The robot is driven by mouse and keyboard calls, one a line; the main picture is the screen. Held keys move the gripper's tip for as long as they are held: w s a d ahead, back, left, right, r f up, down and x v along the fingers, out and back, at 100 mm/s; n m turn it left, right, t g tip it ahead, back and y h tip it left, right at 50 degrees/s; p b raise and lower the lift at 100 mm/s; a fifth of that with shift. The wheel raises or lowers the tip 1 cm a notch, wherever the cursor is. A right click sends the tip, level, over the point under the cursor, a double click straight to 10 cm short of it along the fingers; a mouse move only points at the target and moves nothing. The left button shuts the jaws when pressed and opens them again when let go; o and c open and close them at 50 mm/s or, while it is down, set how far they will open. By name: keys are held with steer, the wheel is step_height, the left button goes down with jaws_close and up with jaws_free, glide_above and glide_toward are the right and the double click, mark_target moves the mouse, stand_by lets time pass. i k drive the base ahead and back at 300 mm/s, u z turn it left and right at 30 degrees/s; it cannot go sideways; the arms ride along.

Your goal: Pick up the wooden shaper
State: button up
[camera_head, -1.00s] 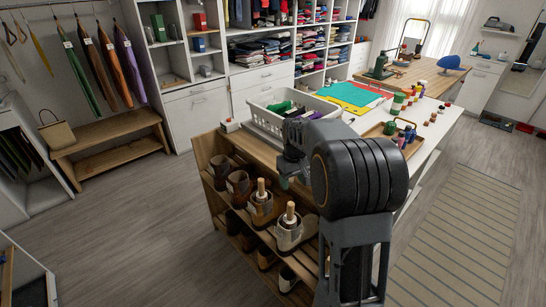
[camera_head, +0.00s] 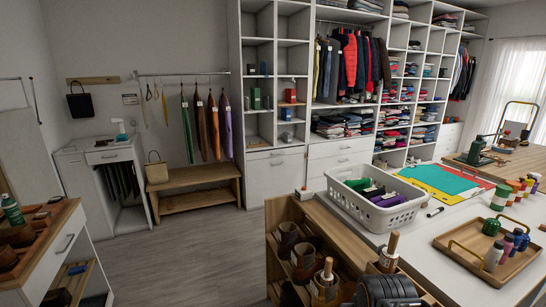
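Two wooden shapers stand upright in footwear on the low wooden rack (camera_head: 280,208). One shaper (camera_head: 327,269) rises from a brown boot at the lower middle. The other shaper (camera_head: 391,244) stands to its right, behind the top of my dark arm (camera_head: 385,291). Only their pale wooden upper ends show clearly; their lower parts are hidden in the footwear. Which one the task means cannot be told. My gripper is out of the picture; only a dark ribbed part of my arm shows at the bottom edge, just below the right shaper.
Brown boots (camera_head: 288,239) fill the rack to the left. A white basket (camera_head: 376,208) and a wooden tray (camera_head: 480,262) with bottles sit on the white table at right. A wooden bench (camera_head: 195,175) stands by the back wall. Grey floor (camera_head: 190,255) lies open at middle left.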

mark_target(387, 264)
steer(key=k, duration=0.5)
steer(key=u, duration=2.2)
steer(key=k, duration=1.3)
steer(key=z, duration=1.95)
steer(key=i, duration=1)
